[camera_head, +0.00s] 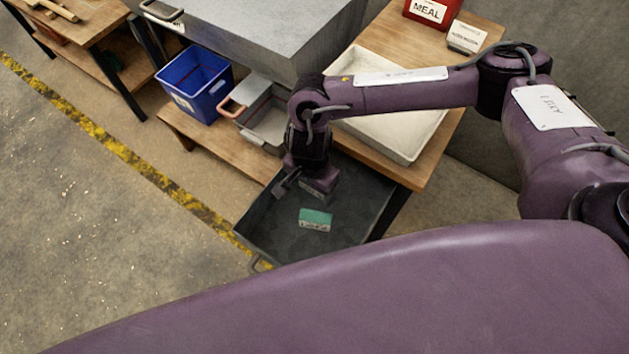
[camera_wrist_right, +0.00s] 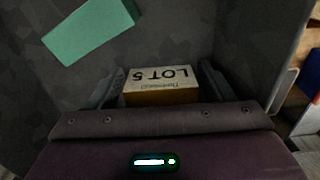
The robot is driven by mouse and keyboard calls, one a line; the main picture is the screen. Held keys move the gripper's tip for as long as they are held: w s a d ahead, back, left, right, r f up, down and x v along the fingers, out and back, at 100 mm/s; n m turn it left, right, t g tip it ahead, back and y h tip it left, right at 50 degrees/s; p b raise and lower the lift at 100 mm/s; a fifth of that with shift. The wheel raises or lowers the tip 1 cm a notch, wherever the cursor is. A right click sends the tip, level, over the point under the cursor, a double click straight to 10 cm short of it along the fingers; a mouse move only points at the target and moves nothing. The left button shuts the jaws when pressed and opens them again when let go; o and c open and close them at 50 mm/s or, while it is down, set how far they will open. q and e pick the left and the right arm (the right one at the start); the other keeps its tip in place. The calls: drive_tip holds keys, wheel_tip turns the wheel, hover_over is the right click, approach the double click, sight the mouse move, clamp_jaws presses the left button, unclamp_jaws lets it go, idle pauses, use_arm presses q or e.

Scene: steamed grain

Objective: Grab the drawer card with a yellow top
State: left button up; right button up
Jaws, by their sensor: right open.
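A small block-shaped card (camera_wrist_right: 160,80) with a pale face printed "LOT 5" and a yellow-brown face below it shows in the right wrist view. It lies between the two fingers of my right gripper (camera_wrist_right: 160,86), which is open, with a small gap at each side. In the head view my right gripper (camera_head: 302,188) reaches down into a dark open drawer (camera_head: 262,222) and largely hides that card. A second card with a green top (camera_head: 316,215) lies in the drawer nearer me. It also shows at upper left in the right wrist view (camera_wrist_right: 92,30). My left gripper is out of view.
The drawer's walls surround the gripper; a wall (camera_wrist_right: 284,55) shows close on the right in the wrist view. A white tray (camera_head: 405,140), a blue bin (camera_head: 196,85), a metal pan (camera_head: 262,112) and a big grey box (camera_head: 270,30) stand beyond the drawer.

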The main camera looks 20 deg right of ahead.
drive_tip(key=shift+f, duration=0.1)
drive_tip(key=shift+c, duration=0.4)
drive_tip(key=c, duration=0.7)
